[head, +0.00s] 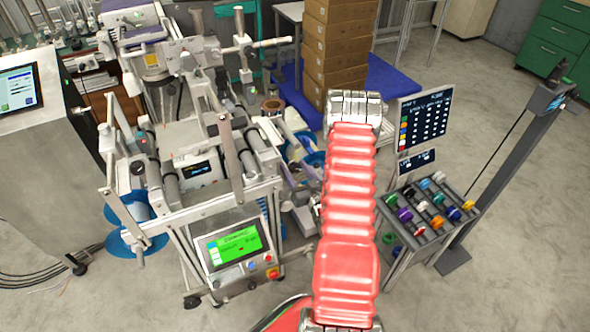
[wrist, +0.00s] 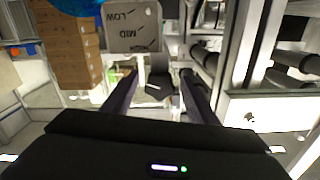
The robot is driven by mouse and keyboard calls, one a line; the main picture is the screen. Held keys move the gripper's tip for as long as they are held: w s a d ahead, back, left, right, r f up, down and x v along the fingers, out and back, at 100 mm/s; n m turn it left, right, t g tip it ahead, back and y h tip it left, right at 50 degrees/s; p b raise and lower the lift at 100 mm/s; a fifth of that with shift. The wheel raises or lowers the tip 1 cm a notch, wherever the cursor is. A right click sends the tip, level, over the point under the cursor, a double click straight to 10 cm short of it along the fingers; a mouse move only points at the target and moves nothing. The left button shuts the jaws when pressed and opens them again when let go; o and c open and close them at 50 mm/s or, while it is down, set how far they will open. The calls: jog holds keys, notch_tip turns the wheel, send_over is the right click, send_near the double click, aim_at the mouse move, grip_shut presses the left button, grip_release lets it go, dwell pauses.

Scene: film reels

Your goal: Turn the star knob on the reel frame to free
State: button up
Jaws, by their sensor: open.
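My gripper (wrist: 158,75) is open in the wrist view, its two dark fingers apart with nothing clearly held. Beyond and between the fingertips is a dark part (wrist: 159,86) with a short white mark; I cannot tell whether it is the star knob. A grey plate (wrist: 133,27) with upside-down LOW and MID lettering is just above it. In the head view the metal machine frame with rollers (head: 222,207) stands left of my red-sleeved arm. The arm reaches away from me and hides my gripper there. No star knob is clearly visible in the head view.
Stacked cardboard boxes (head: 334,45) stand on a blue base behind the arm. A rack of coloured knobs (head: 385,213) and a dark sign (head: 423,118) are to the right. A green-screen panel (head: 234,246) is at the machine's front.

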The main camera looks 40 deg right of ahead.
jog(key=shift+c, duration=0.5)
jog(key=c, duration=1)
jog(key=shift+o, duration=0.2)
jog(key=shift+n, duration=2.3)
jog(key=o, duration=1.1)
jog(key=shift+c, duration=0.2)
